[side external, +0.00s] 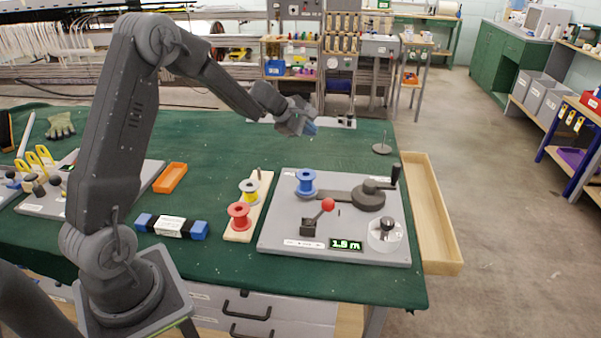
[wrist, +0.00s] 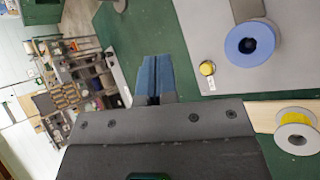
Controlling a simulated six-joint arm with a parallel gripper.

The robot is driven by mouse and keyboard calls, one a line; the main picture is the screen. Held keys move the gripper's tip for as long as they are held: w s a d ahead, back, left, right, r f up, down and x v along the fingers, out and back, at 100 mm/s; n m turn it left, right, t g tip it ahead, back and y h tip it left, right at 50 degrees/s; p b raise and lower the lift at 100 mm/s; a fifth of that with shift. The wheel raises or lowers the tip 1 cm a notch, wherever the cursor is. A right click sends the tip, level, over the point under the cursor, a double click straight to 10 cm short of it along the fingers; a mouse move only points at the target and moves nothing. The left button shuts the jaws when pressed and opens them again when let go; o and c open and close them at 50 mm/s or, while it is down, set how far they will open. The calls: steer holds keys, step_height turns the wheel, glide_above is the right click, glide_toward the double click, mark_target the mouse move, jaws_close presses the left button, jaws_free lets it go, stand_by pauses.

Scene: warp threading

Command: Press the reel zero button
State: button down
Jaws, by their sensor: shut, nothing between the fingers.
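A small round yellow button (wrist: 207,68) sits on the grey reel panel (wrist: 198,20) in the wrist view, beside a small label too small to read. It lies near the blue spool (wrist: 250,42); I cannot tell from the lettering that it is the reel zero button. In the side external view the panel (side external: 275,235) lies on the green table, and I cannot make the button out there. My gripper (side external: 311,128) is above the table, behind and above the panel, clear of it. Its blue fingers (wrist: 151,80) are together with nothing between them.
The panel carries a blue spool (side external: 305,183), a red-knobbed lever (side external: 328,205), a crank (side external: 394,175) and a green-lit display (side external: 346,244). A wooden rack (side external: 240,235) with red and yellow spools stands left of it. A wooden tray (side external: 445,235) is at the right.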

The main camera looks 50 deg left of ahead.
steer(key=a+f+n+y, duration=0.1)
steer(key=a+f+n, duration=0.2)
steer(key=a+f, duration=0.1)
steer(key=shift+w+a+f, duration=0.35)
steer(key=shift+w+a, duration=0.05)
steer(key=shift+a, duration=0.05)
steer(key=shift+f, duration=0.1)
steer(key=shift+f, duration=4.3)
steer(key=shift+f, duration=0.4)
steer(key=shift+f, duration=0.5)
steer(key=shift+r, duration=0.9)
